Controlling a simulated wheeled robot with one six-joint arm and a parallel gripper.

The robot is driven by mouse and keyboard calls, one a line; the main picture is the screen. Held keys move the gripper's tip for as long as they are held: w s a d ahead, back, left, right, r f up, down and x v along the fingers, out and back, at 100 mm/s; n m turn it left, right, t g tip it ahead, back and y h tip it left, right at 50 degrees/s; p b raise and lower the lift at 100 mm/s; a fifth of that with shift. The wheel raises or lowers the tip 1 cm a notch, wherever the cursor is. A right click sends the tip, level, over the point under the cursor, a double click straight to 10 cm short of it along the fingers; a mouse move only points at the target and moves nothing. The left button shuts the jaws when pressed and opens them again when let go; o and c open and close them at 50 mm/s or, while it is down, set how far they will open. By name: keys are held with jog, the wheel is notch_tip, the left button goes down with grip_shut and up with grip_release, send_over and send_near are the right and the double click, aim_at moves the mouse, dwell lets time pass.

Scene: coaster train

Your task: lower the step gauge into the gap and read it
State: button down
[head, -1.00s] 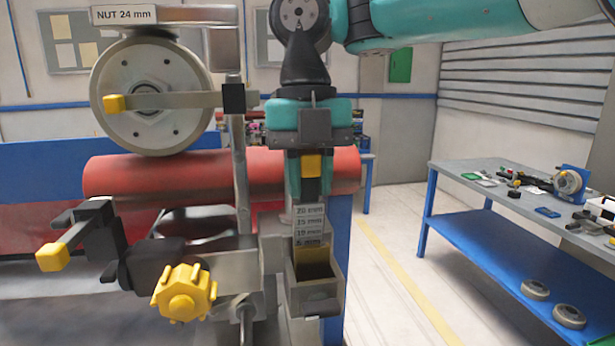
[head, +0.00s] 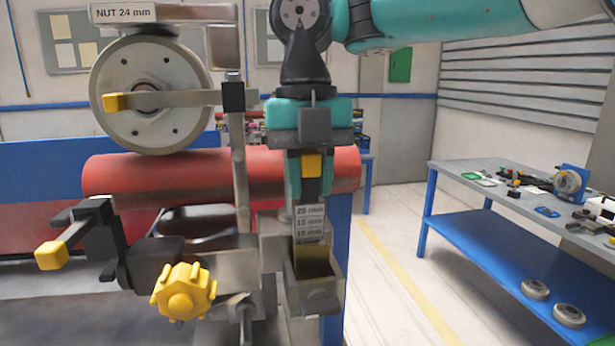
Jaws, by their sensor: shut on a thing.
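My gripper (head: 310,188) points straight down and is shut on the step gauge (head: 310,222), whose yellow top block (head: 311,166) shows between the fingers. The gauge is upright, with grey bands marked 20 mm, 15 mm and, at the bottom, partly hidden, what looks like 10 mm. Its lower end is down inside the open-topped metal box (head: 320,295), where a brass-coloured face (head: 312,262) shows. The gap itself and the gauge's tip are hidden by the box walls, so I cannot tell whether the tip touches anything.
Left of the gauge stand a yellow star knob (head: 183,292), a yellow-tipped lever (head: 52,255) and a wheel (head: 150,95) under a "NUT 24 mm" sign (head: 123,13). A red tube (head: 130,178) runs behind. A blue-legged bench (head: 500,180) stands right, with clear floor between.

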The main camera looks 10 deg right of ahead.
aim_at(309, 202)
jog(key=shift+s+f+b, duration=0.15)
jog(key=shift+f+b, duration=1.45)
jog(key=shift+b, duration=0.05)
dwell(2.4)
jog(key=shift+s, duration=0.1)
dwell(0.7)
jog(key=shift+f+b, duration=1.1)
jog(key=shift+b, duration=0.1)
dwell(2.0)
